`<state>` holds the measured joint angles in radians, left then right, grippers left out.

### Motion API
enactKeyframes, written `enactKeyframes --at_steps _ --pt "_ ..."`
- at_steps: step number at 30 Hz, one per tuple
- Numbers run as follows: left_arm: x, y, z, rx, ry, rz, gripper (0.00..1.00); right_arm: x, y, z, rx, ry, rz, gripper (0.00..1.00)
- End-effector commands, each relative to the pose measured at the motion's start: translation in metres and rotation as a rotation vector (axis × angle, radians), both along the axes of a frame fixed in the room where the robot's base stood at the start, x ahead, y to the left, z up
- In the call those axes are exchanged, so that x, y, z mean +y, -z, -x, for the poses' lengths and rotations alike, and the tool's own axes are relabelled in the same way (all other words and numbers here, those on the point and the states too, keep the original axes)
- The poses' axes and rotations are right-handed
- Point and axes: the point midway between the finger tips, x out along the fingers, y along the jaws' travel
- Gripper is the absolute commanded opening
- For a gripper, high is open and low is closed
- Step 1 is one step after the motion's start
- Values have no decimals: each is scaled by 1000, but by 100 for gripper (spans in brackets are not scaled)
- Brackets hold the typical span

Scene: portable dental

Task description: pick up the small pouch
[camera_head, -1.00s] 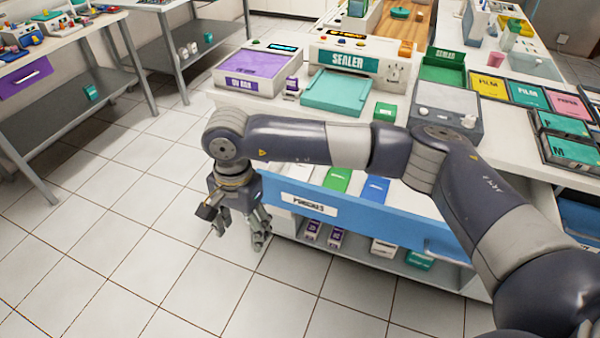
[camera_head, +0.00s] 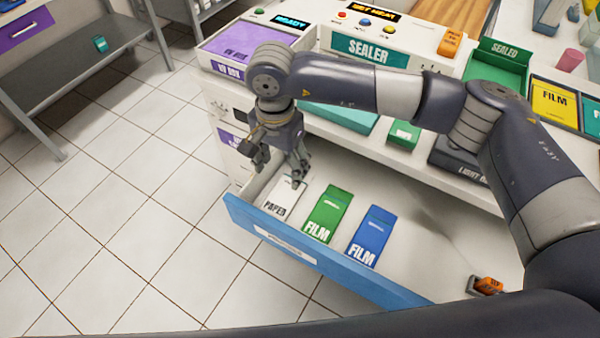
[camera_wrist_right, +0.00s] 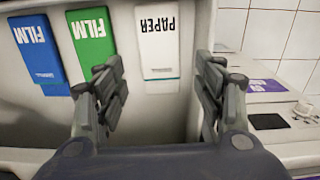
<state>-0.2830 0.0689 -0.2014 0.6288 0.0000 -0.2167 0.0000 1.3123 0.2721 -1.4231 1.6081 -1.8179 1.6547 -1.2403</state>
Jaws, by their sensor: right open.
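Three flat packs lie in the open drawer (camera_head: 400,222): a white one marked PAPER (camera_head: 284,198), a green one marked FILM (camera_head: 328,213) and a blue one marked FILM (camera_head: 372,236). I cannot tell which is the small pouch. My right gripper (camera_head: 279,168) is open and empty above the drawer's left end, close to the white pack. In the right wrist view the white pack (camera_wrist_right: 158,50) shows beyond and between the spread fingers. The green pack (camera_wrist_right: 90,38) and blue pack (camera_wrist_right: 38,50) are left of it. My left gripper is out of view.
Above are the SEALER (camera_head: 370,48), the UV box (camera_head: 245,42) and a green box (camera_head: 404,134). Floor left of the drawer is clear.

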Motion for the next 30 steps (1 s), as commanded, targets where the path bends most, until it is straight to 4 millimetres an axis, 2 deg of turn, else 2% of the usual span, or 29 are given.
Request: enactKeyframes --at_steps 4,10,15,19,25,30 --pt "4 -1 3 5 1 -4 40 1 8 1 4 -1 1 63" --pt "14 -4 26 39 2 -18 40 1 39 1 4 0 -1 63" --pt "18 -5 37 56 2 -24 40 1 55 1 2 -1 -1 63" --pt "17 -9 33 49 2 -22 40 0 65 1 4 1 1 63" --pt "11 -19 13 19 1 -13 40 -1 96 0 5 1 0 63" --pt "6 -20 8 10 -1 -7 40 -1 108 0 2 0 -1 63"
